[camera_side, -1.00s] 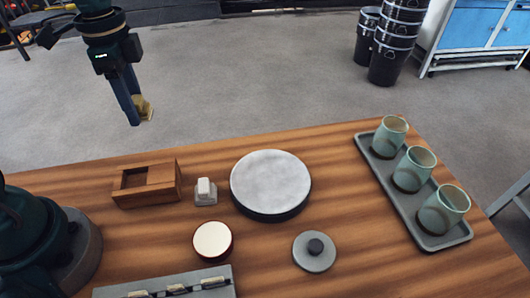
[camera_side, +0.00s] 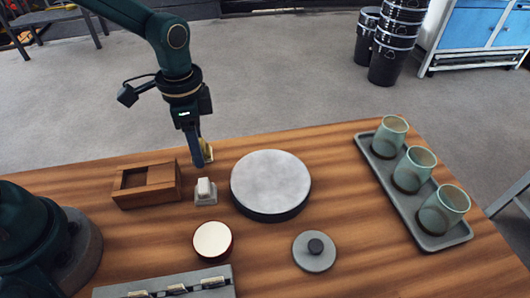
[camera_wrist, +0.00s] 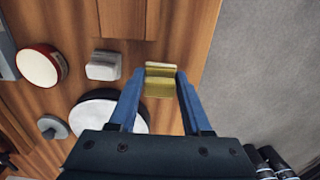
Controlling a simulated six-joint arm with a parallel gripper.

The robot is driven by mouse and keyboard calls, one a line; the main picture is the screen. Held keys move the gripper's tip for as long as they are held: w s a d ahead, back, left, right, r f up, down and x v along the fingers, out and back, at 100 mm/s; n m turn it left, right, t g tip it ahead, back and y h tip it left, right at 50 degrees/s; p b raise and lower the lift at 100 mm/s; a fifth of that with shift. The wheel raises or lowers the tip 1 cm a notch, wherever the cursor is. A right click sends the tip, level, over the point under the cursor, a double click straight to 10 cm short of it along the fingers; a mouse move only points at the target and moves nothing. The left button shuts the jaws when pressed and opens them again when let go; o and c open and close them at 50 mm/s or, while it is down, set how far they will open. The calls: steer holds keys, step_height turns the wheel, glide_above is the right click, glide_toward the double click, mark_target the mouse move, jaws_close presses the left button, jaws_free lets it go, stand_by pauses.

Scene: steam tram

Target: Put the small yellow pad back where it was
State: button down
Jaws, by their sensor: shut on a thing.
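The small yellow pad (camera_wrist: 160,82) is between my gripper's blue fingers in the wrist view. It also shows as a small yellow patch in the side view (camera_side: 208,152), partly hidden by a finger. My gripper (camera_side: 202,160) is shut on the pad and holds it over the back part of the table, behind the small grey stand with the white block (camera_side: 205,188). In the wrist view my gripper (camera_wrist: 160,84) points down toward the table edge. I cannot tell the exact height above the wood.
A wooden box (camera_side: 147,184) with an opening stands left of the grey stand. A round grey-topped disc (camera_side: 270,180) is to its right. A red-rimmed cup (camera_side: 212,240), a grey lid (camera_side: 314,251) and a tray (camera_side: 447,236) with green cups stand on the table.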

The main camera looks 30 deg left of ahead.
steer(key=shift+f, duration=1.25)
steer(key=shift+f, duration=0.2)
steer(key=shift+c, duration=1.7)
jaws_free()
steer(key=shift+r, duration=0.15)
